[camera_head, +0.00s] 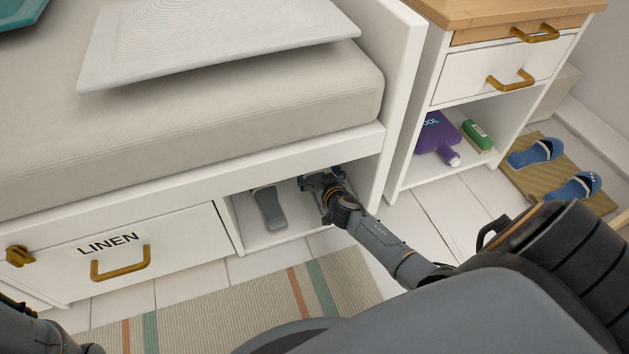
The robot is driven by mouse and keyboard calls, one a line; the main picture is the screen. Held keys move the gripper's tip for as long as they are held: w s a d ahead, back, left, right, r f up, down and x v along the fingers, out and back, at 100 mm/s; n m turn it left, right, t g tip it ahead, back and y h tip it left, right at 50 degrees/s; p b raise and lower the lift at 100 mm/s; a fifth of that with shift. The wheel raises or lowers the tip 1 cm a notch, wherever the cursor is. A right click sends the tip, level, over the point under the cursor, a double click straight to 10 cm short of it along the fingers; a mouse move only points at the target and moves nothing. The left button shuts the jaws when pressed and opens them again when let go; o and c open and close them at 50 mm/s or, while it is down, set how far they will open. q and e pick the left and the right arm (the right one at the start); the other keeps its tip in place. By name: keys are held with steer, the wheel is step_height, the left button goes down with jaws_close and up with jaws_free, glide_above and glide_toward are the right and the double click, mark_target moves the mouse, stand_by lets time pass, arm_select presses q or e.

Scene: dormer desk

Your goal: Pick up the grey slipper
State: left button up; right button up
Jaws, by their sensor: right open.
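A grey slipper (269,209) lies on the floor of the open cubby under the bench, towards its left side. My right gripper (318,180) reaches into the same cubby from the right and is open. It is to the right of the slipper and apart from it. The fingertips are small and dark against the shadowed back of the cubby, so what lies directly behind them is hidden. Of my left arm only a dark part shows at the bottom left corner; its gripper is not in view.
The cubby (241,228) has a white wall on each side and the bench edge above. Left is a drawer (120,255) labelled LINEN. A side cabinet (417,160) holds a purple bottle (436,139) and a green box (477,136). Blue slippers (537,153) lie on a mat (528,180).

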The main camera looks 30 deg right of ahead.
steer(key=shift+w+d+f, duration=0.15)
steer(key=shift+w+f, duration=0.1)
steer(key=shift+w, duration=0.35)
steer(key=c, duration=1.3)
steer(key=shift+c, duration=0.2)
steer(key=shift+r, duration=0.15)
